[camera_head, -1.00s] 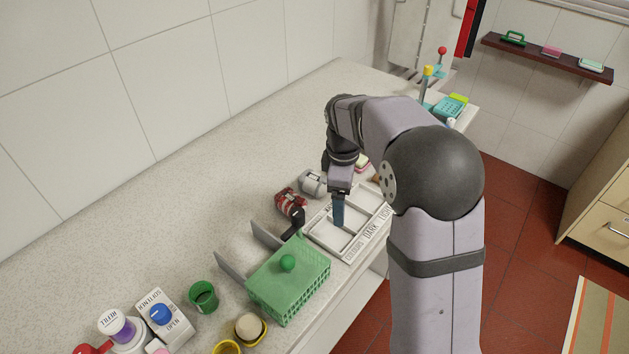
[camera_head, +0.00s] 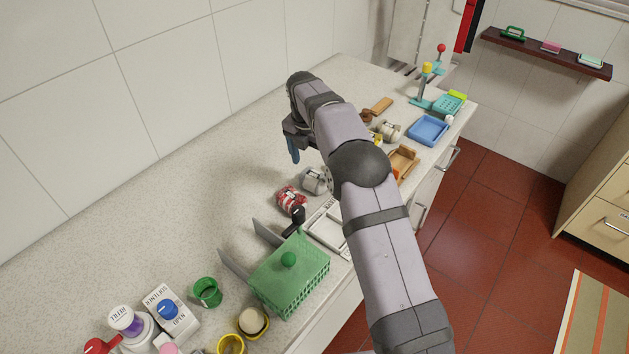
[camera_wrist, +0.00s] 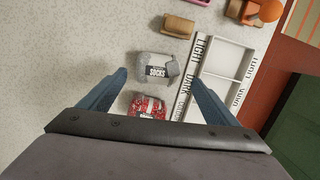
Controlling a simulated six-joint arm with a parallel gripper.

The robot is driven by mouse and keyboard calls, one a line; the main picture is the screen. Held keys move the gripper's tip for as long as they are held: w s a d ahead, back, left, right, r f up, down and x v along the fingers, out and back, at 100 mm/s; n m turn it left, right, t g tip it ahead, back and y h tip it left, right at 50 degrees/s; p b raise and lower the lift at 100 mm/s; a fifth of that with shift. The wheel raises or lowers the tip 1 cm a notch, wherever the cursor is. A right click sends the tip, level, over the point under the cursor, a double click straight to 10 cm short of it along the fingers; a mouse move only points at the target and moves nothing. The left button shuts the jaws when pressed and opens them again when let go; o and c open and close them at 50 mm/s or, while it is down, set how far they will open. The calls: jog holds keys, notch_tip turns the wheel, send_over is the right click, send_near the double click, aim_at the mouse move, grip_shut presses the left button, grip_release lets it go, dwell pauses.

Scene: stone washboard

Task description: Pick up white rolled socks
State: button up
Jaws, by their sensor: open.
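The white rolled socks (camera_head: 315,181), pale grey-white with a dark label, lie on the counter beside a red-and-white rolled bundle. In the wrist view the white roll (camera_wrist: 153,68) shows the word "SOCKS" on its label and lies between the lines of my two fingers. My gripper (camera_head: 294,150) is open and empty, raised above the counter, back and left of the white roll in the head view. Both blue fingers show apart in the wrist view (camera_wrist: 158,80). The red-and-white bundle (camera_wrist: 147,107) is nearer the gripper body there, partly hidden.
A white sorting tray (camera_wrist: 202,75) with lettered sections lies just right of the socks. In the head view, a black item (camera_head: 297,219) and a green basket (camera_head: 285,275) are nearer. A tan roll (camera_wrist: 179,25) lies beyond. The counter at left is clear.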

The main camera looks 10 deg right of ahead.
aim_at(314, 176)
jog(key=shift+w+d+f+p, duration=0.15)
jog(key=shift+f+p, duration=0.45)
jog(key=shift+f, duration=0.5)
jog(key=shift+w+f+p, duration=0.15)
jog(key=shift+f+p, duration=0.4)
jog(key=shift+f, duration=0.55)
jog(key=shift+w+d+f+p, duration=0.15)
jog(key=shift+f+p, duration=0.45)
jog(key=shift+f, duration=0.5)
jog(key=c, duration=1.2)
